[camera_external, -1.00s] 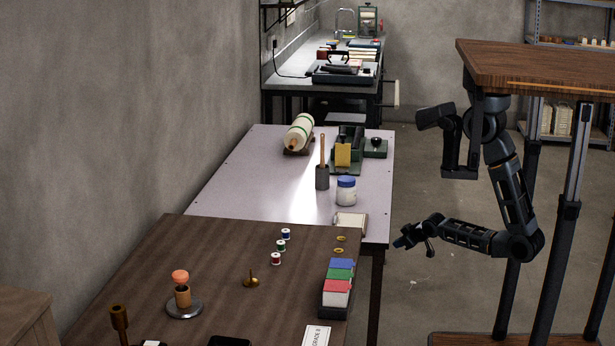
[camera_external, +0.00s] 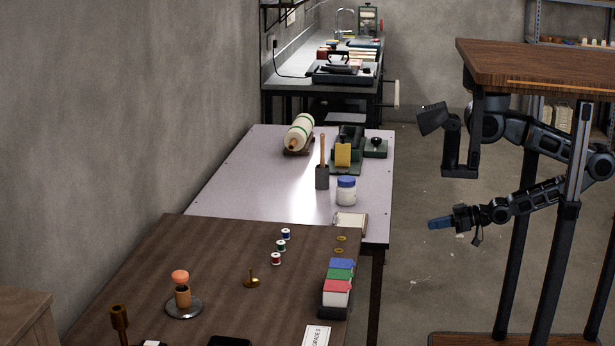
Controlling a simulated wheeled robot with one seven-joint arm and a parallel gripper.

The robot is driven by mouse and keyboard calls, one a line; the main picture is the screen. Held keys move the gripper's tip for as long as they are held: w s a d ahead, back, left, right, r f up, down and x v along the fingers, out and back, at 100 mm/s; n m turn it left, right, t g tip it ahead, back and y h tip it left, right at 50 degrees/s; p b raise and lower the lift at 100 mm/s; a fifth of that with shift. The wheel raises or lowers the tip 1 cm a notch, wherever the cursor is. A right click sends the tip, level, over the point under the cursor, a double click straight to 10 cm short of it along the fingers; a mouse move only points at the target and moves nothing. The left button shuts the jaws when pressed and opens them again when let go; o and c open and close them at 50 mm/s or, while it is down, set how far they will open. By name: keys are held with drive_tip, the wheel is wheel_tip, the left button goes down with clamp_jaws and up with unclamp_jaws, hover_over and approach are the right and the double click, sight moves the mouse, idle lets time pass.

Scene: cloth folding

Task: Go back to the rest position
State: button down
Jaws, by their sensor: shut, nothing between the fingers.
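My gripper (camera_external: 440,223) is at the end of my dark arm, in the right half of the external view. It is in the air over the floor, to the right of the tables and clear of their edges. Its fingers look closed together, with nothing held. The arm is folded back under the wooden top, with its elbow at the far right. No folded or loose cloth can be made out near the gripper.
A brown table (camera_external: 215,250) holds thread spools, a card box (camera_external: 337,290) and a stamp. A pale table (camera_external: 235,185) behind it holds a jar (camera_external: 346,190) and a roller (camera_external: 299,132).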

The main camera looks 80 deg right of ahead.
wheel_tip(320, 180, up, 12)
drive_tip(key=p, duration=1.1)
drive_tip(key=shift+r, duration=0.2)
